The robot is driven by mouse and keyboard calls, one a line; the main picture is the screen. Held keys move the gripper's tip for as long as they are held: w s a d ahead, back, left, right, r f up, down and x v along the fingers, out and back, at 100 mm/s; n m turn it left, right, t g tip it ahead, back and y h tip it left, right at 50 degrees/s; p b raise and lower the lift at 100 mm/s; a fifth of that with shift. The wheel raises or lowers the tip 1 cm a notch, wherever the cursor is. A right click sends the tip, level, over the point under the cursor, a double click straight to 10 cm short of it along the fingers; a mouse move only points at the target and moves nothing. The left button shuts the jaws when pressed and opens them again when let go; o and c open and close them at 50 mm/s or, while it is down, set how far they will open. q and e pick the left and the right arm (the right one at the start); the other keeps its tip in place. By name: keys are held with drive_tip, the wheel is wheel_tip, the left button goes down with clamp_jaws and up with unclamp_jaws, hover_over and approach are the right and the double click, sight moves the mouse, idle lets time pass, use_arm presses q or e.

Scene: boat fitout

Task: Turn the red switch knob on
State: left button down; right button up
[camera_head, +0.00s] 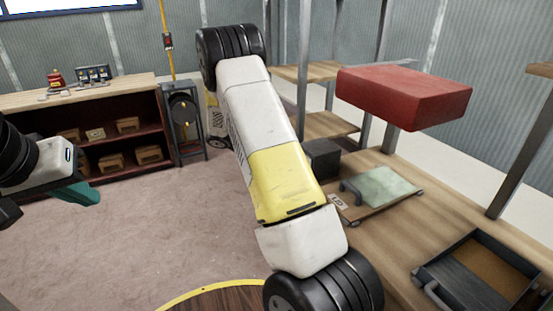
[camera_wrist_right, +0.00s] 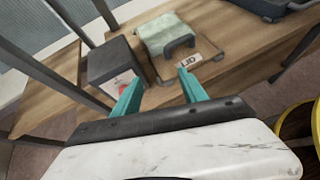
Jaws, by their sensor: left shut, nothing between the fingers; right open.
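A dark grey box (camera_wrist_right: 112,62) stands on the wooden bench in the right wrist view. A small red and white patch (camera_wrist_right: 122,80) shows on its front; it may be the red switch knob, but it is too small to tell or to read its position. The box also shows in the head view (camera_head: 322,160), its front partly hidden by my right arm. My right gripper (camera_wrist_right: 158,90) is open and empty, its teal fingers apart in front of the box and the lid. My left gripper (camera_head: 84,193) is shut and empty at the left, above the floor, far from the box.
A pale green lid (camera_head: 384,187) with a grey handle lies on the bench beside a "LID" label (camera_wrist_right: 188,60). A red block (camera_head: 405,95) is raised above the bench. An open dark tray (camera_head: 455,268) lies at right. A low shelf (camera_head: 80,103) stands at left.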

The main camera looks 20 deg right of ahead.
drive_tip(key=w+f+n+t+h, duration=0.4)
drive_tip(key=w+f+n+h, duration=0.2)
drive_tip(key=w+f+n, duration=0.3)
drive_tip(key=d, duration=0.5)
drive_tip(key=d+f, duration=0.1)
drive_tip(key=d, duration=0.1)
drive_tip(key=shift+w+d, duration=0.1)
drive_tip(key=shift+d, duration=0.25)
clamp_jaws()
drive_tip(key=shift+m, duration=0.3)
